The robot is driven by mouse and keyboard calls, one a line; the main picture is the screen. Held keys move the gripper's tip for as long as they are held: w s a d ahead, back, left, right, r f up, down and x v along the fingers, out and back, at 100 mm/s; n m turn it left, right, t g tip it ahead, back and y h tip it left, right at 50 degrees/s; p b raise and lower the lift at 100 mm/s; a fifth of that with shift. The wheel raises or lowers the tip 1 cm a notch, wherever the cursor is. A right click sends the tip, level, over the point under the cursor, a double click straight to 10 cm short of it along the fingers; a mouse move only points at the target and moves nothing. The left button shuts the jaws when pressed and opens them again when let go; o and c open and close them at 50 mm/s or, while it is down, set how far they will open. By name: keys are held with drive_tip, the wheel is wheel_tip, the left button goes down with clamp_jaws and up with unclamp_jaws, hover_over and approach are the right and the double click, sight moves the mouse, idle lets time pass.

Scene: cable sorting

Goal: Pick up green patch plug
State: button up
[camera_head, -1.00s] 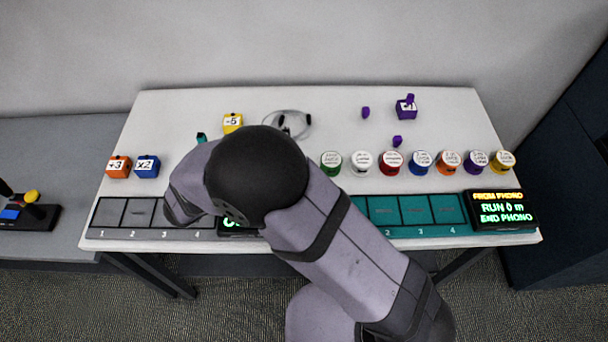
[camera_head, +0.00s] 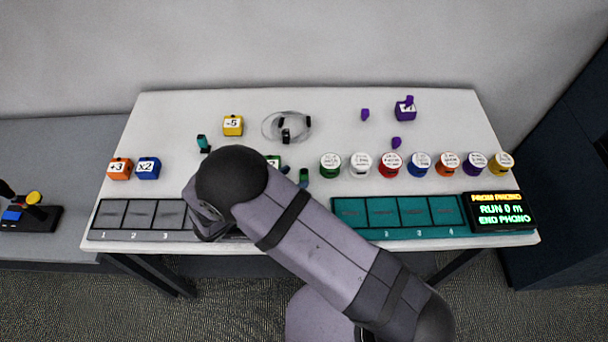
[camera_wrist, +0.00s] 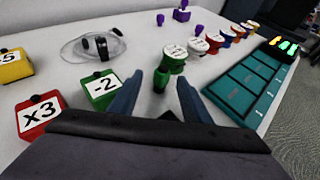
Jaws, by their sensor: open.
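A small green patch plug (camera_head: 304,177) stands on the table in the head view, right of the green -2 block (camera_head: 274,161). In the wrist view the plug (camera_wrist: 160,83) appears between the two fingers of my gripper (camera_wrist: 159,84), which are spread apart and hold nothing. It lies beyond the fingers, with a gap on both sides. Its lower end merges with a dark shape, so its base is unclear.
A red x3 block (camera_wrist: 41,116) and the -2 block (camera_wrist: 102,90) are left of my gripper. Several labelled spools (camera_head: 392,165) stand to the right, with a teal slot tray (camera_head: 338,211) in front. A coiled cable (camera_head: 272,126) lies behind. Another teal plug (camera_head: 202,142) is farther left.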

sight(301, 174)
drive_tip(key=shift+w+d+p, duration=0.25)
drive_tip(key=shift+d+p, duration=0.2)
drive_tip(key=shift+p, duration=0.05)
drive_tip(key=p+x, duration=0.1)
drive_tip(key=x, duration=0.2)
drive_tip(key=shift+d+r+p, duration=0.15)
drive_tip(key=shift+p, duration=0.25)
drive_tip(key=shift+w+d+f, duration=0.3)
drive_tip(key=shift+w+f, duration=0.05)
drive_tip(key=shift+w, duration=0.05)
clamp_jaws()
drive_tip(key=shift+r, duration=0.1)
drive_tip(key=shift+r+b, duration=1.25)
drive_tip(key=shift+r, duration=3.65)
